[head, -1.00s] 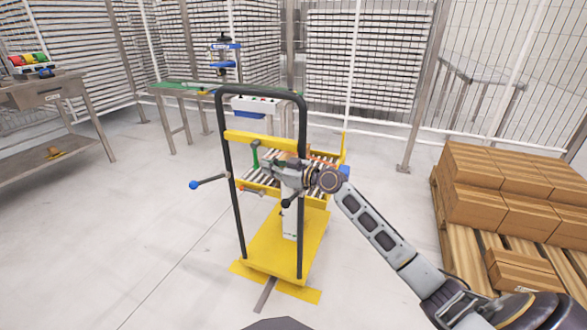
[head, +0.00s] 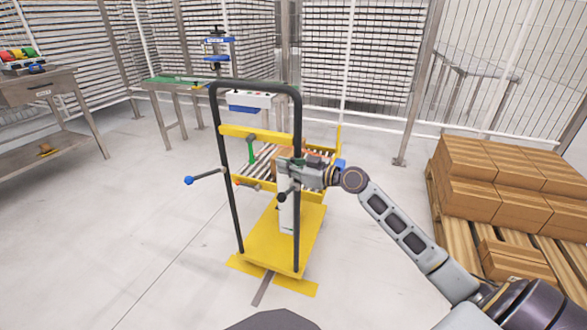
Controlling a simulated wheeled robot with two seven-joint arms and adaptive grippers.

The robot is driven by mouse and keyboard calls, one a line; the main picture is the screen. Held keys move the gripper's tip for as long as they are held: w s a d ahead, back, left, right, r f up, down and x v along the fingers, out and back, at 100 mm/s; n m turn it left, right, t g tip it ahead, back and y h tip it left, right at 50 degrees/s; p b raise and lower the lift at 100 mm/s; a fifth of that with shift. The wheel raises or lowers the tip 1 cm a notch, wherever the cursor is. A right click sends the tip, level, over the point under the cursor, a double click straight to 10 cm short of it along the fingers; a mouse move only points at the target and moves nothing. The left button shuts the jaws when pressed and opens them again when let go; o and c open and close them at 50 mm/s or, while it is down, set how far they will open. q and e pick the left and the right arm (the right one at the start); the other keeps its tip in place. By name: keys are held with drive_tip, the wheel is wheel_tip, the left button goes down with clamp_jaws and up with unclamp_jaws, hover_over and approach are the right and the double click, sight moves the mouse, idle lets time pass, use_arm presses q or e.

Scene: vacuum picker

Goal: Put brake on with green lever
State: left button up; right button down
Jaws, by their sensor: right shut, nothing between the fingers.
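The green lever (head: 251,148) stands roughly upright on the yellow crossbar of a yellow cart with a black handle frame (head: 228,190). My right gripper (head: 281,163) is shut and empty, to the right of the lever and apart from it, near the right post of the black frame. The fingertips are small and partly lost against the cart's roller bed. My left gripper is not in view.
A blue-knobbed lever (head: 190,180) sticks out left of the cart. The roller bed (head: 258,166) lies behind the crossbar. Cardboard boxes on a pallet (head: 452,230) stand at the right, and a workbench (head: 40,90) at the left. Floor left of the cart is clear.

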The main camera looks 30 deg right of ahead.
drive_tip(key=shift+v, duration=1.6)
drive_tip(key=shift+s, duration=0.1)
